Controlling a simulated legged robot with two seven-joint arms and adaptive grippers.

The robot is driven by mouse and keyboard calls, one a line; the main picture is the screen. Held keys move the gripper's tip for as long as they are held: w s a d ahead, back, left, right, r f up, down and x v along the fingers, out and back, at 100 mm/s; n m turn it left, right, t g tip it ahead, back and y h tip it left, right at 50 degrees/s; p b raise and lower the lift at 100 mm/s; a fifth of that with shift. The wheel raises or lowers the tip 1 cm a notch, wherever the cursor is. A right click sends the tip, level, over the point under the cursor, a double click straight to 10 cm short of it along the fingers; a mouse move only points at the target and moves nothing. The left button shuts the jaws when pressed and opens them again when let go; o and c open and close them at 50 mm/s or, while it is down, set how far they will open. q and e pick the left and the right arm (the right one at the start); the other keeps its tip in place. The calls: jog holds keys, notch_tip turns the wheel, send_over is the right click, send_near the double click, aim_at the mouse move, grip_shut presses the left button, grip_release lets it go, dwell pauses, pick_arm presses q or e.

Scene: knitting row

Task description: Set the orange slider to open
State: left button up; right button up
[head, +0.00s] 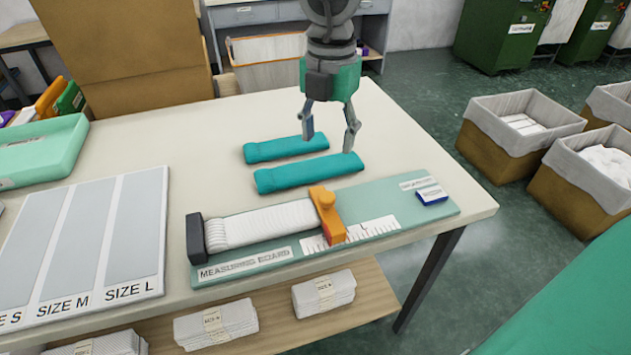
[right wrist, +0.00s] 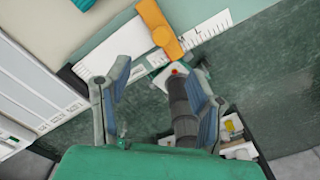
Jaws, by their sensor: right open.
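The orange slider (head: 327,215) sits across the teal measuring board (head: 375,203), right of the board's middle, with a round knob on top. A white ribbed knit piece (head: 262,224) lies between a dark end block (head: 196,238) and the slider, and its right end appears to meet the slider. My right gripper (head: 329,144) is open and empty, above the table behind the board, apart from the slider. In the right wrist view the slider (right wrist: 160,30) shows beyond the spread fingers (right wrist: 155,78). My left gripper is not in view.
Two rolled teal knit pieces (head: 286,147) (head: 306,172) lie behind the board, close to the gripper. A small blue block (head: 432,195) is at the board's right end. A size mat (head: 82,245) and a green tray (head: 40,150) are left. Lined bins (head: 515,125) stand right.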

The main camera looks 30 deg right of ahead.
aim_at(327, 195)
jog(key=f+b, duration=0.2)
jog(key=f, duration=1)
jog(key=shift+s, duration=0.2)
jog(key=shift+f, duration=0.75)
